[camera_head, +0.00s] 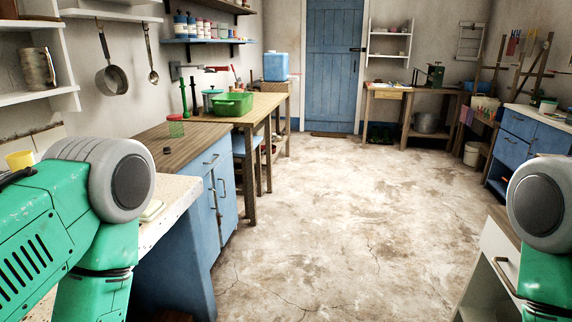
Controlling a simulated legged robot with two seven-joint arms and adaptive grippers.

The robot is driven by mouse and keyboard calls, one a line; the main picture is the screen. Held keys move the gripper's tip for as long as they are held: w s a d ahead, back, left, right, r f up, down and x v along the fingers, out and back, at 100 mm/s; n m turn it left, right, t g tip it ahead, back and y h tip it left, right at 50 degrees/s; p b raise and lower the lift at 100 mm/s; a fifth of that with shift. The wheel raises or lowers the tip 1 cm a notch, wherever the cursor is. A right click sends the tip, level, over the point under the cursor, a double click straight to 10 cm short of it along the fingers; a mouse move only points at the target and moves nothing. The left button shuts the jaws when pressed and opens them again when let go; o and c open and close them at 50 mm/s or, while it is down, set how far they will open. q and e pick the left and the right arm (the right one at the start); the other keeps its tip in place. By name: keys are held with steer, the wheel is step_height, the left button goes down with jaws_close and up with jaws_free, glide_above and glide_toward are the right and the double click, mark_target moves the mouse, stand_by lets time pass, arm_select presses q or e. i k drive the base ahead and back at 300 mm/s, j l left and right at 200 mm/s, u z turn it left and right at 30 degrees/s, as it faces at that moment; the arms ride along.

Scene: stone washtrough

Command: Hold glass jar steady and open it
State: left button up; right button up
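A small see-through jar-like vessel (176,127), greenish with a red rim or top, stands upright on the brown wooden top of the blue cabinet at left. It looks like the glass jar, but it is too small to tell whether a lid is on it. A small dark round piece (167,150) lies on the same top in front of it. My green and grey arm links show at the lower left and at the right edge. Neither gripper is in view, and nothing is seen touching the jar.
The blue cabinet (226,190) edges the walkway. The stained floor (335,215) is clear toward the blue door (332,70).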

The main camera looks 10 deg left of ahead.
mark_target(176, 130)
steer(key=i, duration=1.95)
